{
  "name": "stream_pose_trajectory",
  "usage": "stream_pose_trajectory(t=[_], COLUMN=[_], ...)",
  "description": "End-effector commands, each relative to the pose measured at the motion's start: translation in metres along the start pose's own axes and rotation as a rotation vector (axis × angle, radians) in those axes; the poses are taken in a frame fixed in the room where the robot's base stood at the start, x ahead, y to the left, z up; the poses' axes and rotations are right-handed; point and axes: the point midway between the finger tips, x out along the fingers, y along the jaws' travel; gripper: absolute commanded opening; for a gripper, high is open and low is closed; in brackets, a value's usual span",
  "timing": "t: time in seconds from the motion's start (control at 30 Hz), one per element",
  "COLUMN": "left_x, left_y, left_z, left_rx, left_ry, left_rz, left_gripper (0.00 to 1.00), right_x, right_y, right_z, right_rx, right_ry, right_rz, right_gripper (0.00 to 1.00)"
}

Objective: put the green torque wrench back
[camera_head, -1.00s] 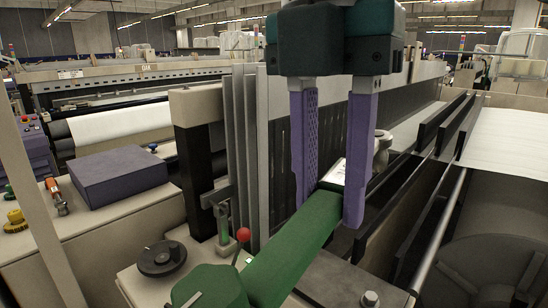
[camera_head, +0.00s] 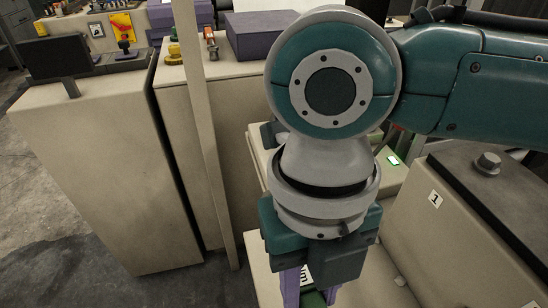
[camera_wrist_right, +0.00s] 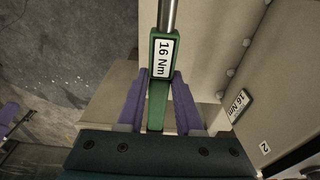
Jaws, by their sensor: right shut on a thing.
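The green torque wrench (camera_wrist_right: 157,105) has a white "16 Nm" label and a silver shaft. In the right wrist view my right gripper (camera_wrist_right: 158,82) is shut on its green handle, and the shaft runs out past the top edge. In the head view my right gripper (camera_head: 306,294) points down at the bottom edge, with a bit of the wrench (camera_head: 313,299) between its purple fingers. The rest of the wrench is hidden or cut off. Purple and dark parts at the left edge of the right wrist view look like my left gripper (camera_wrist_right: 9,114), with its jaws unclear.
The housing (camera_head: 440,235) carries number tags. A beige cabinet (camera_head: 100,170) and a slim post (camera_head: 205,150) stand left. A purple box (camera_head: 252,35) lies behind. Grey floor (camera_head: 60,245) is free at lower left.

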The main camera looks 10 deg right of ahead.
Motion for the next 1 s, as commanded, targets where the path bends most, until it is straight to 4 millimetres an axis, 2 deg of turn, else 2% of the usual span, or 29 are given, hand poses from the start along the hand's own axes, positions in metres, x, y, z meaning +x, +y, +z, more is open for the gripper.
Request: stream_pose_trajectory(t=[0.43, 1.0], left_x=[-0.008, 0.039], left_y=[-0.001, 0.001], left_z=[-0.002, 0.013], left_rx=[-0.001, -0.002], left_ry=[0.000, 0.000], left_rz=[-0.001, 0.000], left_gripper=[0.69, 0.69], right_x=[-0.003, 0.062], right_y=[0.000, 0.000], right_z=[-0.001, 0.008], right_rx=[0.001, 0.002], right_ry=[0.001, -0.001], right_rz=[-0.002, -0.001], right_gripper=[0.00, 0.00])
